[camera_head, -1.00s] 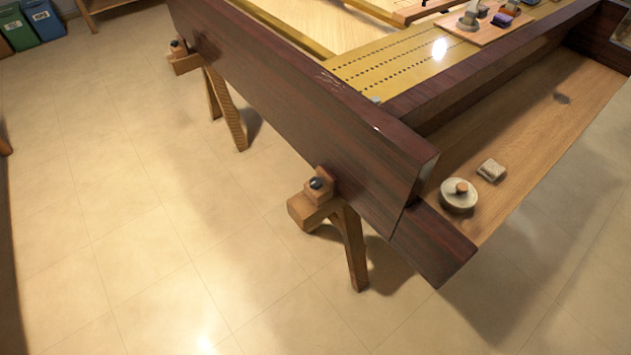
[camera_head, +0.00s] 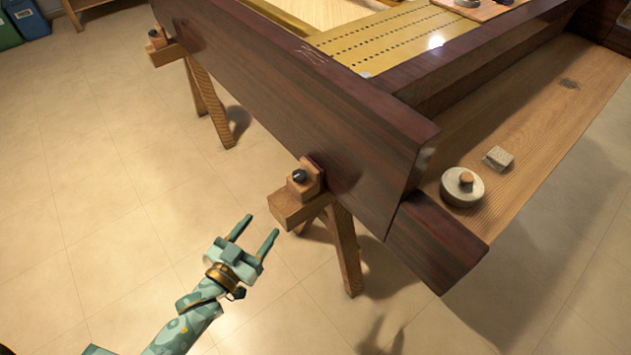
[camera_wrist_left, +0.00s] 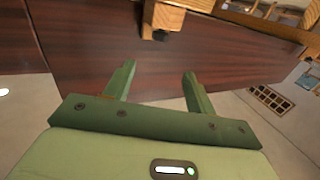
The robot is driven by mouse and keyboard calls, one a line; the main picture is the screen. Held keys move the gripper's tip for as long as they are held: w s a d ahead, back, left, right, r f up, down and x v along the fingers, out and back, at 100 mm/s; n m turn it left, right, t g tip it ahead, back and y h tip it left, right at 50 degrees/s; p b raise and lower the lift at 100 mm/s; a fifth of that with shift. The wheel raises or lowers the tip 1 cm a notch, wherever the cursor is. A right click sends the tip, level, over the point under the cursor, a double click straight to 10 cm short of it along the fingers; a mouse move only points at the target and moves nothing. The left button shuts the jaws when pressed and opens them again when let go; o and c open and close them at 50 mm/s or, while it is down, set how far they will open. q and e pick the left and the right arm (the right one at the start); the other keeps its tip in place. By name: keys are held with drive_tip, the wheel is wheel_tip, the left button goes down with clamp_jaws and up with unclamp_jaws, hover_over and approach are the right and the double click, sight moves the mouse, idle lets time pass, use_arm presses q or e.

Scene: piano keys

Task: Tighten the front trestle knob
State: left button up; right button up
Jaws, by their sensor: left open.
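The nearer trestle (camera_head: 342,245) holds up the near corner of the dark red-brown piano case (camera_head: 300,110). A small black knob (camera_head: 299,176) sits on the wooden block at its top end; it also shows in the left wrist view (camera_wrist_left: 160,35) beyond my fingers. My left gripper (camera_head: 262,225) is open and empty, below and left of the knob and apart from it. In the left wrist view its two green fingers (camera_wrist_left: 159,70) are spread, pointing toward the case side. My right gripper is not in view.
A second trestle with its own knob (camera_head: 154,33) stands farther back left. A round pale pot (camera_head: 462,187) and a small block (camera_head: 498,157) lie on the wooden key bed at right. The tiled floor left of the case is clear.

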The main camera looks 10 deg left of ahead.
use_arm(q)
drive_tip(key=b, duration=0.3)
approach(296, 180)
drive_tip(key=x, duration=0.3)
drive_tip(key=shift+w+f, duration=0.2)
drive_tip(key=shift+f, duration=0.05)
drive_tip(key=b+x, duration=0.2)
drive_tip(key=x, duration=0.2)
drive_tip(key=shift+w+d+r, duration=0.1)
drive_tip(key=shift+w+d, duration=0.05)
drive_tip(key=shift+w, duration=0.15)
drive_tip(key=shift+w+d+r, duration=0.15)
drive_tip(key=shift+w, duration=0.5)
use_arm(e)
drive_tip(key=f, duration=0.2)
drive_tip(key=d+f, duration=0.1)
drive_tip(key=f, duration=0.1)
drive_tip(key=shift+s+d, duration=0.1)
use_arm(q)
drive_tip(key=c, duration=1)
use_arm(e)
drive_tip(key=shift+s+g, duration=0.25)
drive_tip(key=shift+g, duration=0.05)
